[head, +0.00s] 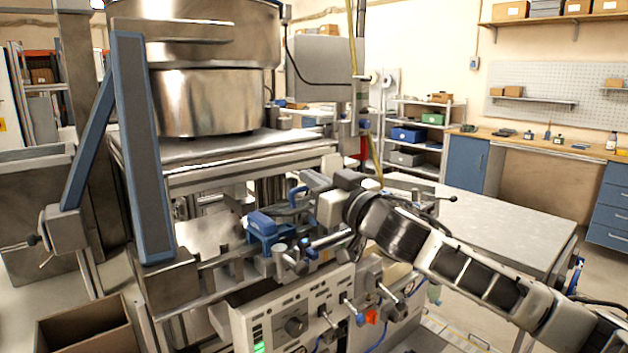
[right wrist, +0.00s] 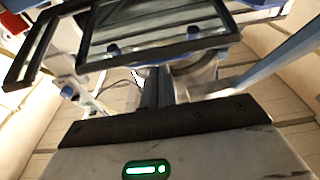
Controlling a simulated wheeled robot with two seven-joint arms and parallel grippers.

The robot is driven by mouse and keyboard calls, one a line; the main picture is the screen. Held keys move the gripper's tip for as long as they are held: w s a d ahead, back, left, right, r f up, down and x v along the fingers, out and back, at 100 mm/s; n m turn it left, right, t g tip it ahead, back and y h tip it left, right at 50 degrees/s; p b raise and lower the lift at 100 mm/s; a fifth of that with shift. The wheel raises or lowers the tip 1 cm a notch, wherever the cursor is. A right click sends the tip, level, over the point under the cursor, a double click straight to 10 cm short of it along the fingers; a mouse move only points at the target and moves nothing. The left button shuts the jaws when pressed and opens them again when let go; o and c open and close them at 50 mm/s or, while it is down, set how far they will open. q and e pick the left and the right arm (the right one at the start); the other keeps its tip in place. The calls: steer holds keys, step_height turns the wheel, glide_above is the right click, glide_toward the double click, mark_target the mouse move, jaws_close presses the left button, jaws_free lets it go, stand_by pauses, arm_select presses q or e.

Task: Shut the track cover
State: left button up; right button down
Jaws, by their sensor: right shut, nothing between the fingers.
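I cannot tell for certain which part is the track cover. A long blue-edged panel with a dark grey face (head: 143,150) stands nearly upright at the left of the machine in the head view. A dark-framed pane (right wrist: 158,32) shows at the top of the right wrist view, beyond my gripper. My right gripper (head: 302,203) is shut and empty. It is over the machine's front, near a blue block (head: 268,225), and well right of the upright panel. Its fingers also show in the right wrist view (right wrist: 153,82). My left gripper is not in view.
A large metal drum (head: 205,100) sits on the machine above the work area. A control panel (head: 290,325) with knobs and levers is below my right gripper. An open brown box (head: 95,330) stands at lower left. A bare grey table (head: 480,215) is at right.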

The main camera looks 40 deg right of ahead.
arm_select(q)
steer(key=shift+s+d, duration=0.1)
